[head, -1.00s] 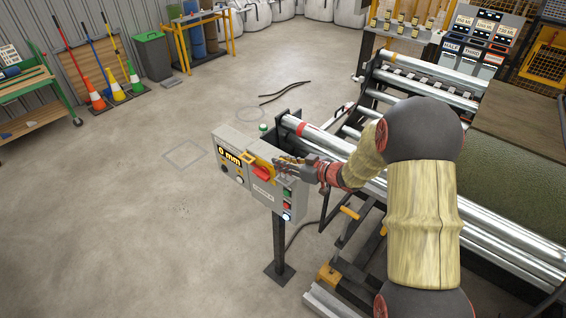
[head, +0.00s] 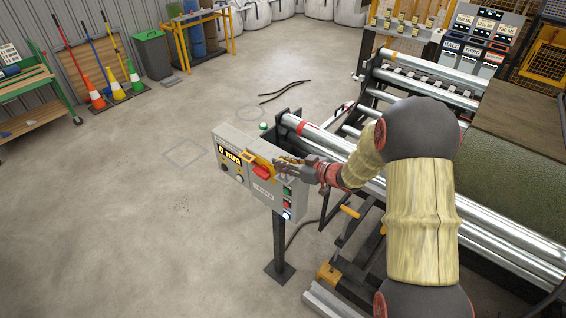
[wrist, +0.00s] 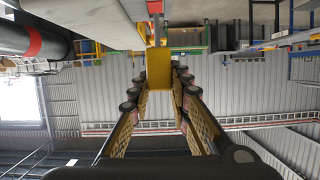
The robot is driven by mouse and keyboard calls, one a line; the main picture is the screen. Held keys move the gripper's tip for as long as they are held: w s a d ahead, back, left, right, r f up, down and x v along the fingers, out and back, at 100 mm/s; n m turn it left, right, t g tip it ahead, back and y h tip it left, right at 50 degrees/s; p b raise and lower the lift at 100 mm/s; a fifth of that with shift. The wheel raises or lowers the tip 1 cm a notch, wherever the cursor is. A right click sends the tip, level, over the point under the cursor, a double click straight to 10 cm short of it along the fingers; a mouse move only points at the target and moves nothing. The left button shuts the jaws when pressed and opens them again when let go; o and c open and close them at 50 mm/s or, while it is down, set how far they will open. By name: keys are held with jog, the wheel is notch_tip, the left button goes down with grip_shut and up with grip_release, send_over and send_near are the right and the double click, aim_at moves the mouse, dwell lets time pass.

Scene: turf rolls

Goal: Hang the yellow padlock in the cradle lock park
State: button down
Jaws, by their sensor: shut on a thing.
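My gripper (head: 283,165) is at the front of a grey control box (head: 228,140), close to its red switch handle (head: 262,171) on a yellow plate. In the wrist view my gripper (wrist: 158,88) has its two fingers shut on the yellow padlock (wrist: 156,77), a yellow block between the fingertips. A thin shackle-like part runs from the block towards the box at the top of the picture. In the head view the padlock cannot be told apart from the fingers and yellow plate. I cannot make out the lock park or whether the padlock touches it.
The box stands on a post (head: 280,245) beside a machine with long metal rollers (head: 480,230). A display on the box reads 0 mm, with green, red and white buttons (head: 287,204) lower right. Cables lie on the floor.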

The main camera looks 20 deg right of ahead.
jog(key=shift+f+b, duration=1.15)
jog(key=shift+f, duration=0.9)
jog(key=c, duration=1.6)
grip_release()
jog(key=v, duration=1.2)
jog(key=shift+f, duration=0.1)
